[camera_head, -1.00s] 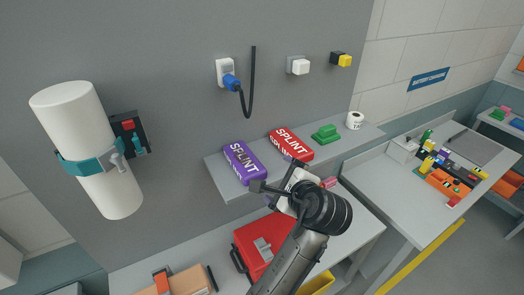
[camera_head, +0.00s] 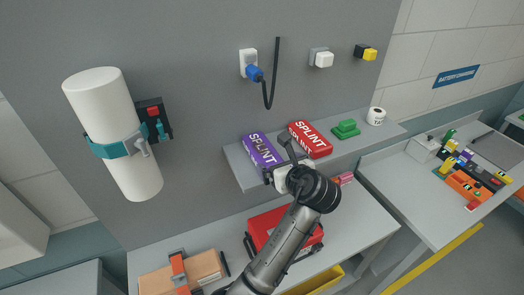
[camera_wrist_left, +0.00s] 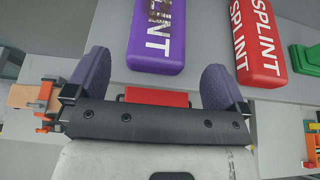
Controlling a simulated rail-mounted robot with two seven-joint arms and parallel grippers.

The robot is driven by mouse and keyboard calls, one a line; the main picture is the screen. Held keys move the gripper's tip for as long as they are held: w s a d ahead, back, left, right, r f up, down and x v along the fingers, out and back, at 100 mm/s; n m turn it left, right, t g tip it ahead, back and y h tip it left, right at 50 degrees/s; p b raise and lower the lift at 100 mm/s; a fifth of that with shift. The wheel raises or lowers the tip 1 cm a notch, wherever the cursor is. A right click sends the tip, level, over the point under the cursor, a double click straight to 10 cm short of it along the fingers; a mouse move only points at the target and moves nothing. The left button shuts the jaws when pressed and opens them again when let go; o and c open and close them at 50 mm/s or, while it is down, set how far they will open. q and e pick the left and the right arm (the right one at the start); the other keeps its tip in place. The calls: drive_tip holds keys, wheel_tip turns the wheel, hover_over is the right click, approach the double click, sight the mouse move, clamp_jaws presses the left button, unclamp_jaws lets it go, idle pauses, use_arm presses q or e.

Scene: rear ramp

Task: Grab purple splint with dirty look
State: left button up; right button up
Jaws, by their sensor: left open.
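The purple splint (camera_head: 261,149) lies on the grey wall shelf, with white lettering on it. In the left wrist view the purple splint (camera_wrist_left: 158,52) lies ahead of the fingers, and its lettering looks smudged with brown marks. My left gripper (camera_head: 277,158) is at the shelf's front, close to the purple splint's near end. In the left wrist view its two purple finger pads (camera_wrist_left: 155,82) are wide apart with nothing gripped between them. The arm covers part of the shelf edge. My right gripper is not in view.
A red splint (camera_head: 311,139) lies right beside the purple one. Green blocks (camera_head: 346,129) and a tape roll (camera_head: 376,116) sit farther right on the shelf (camera_head: 238,172). Below, a red case (camera_head: 266,224) and a cardboard box (camera_head: 200,268) stand on a bench.

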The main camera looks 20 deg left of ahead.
sight(268, 157)
use_arm(q)
drive_tip(key=shift+p+x, duration=0.7)
drive_tip(key=shift+x, duration=2.95)
drive_tip(key=shift+s+f, duration=0.1)
drive_tip(key=shift+c, duration=0.2)
drive_tip(key=c, duration=0.8)
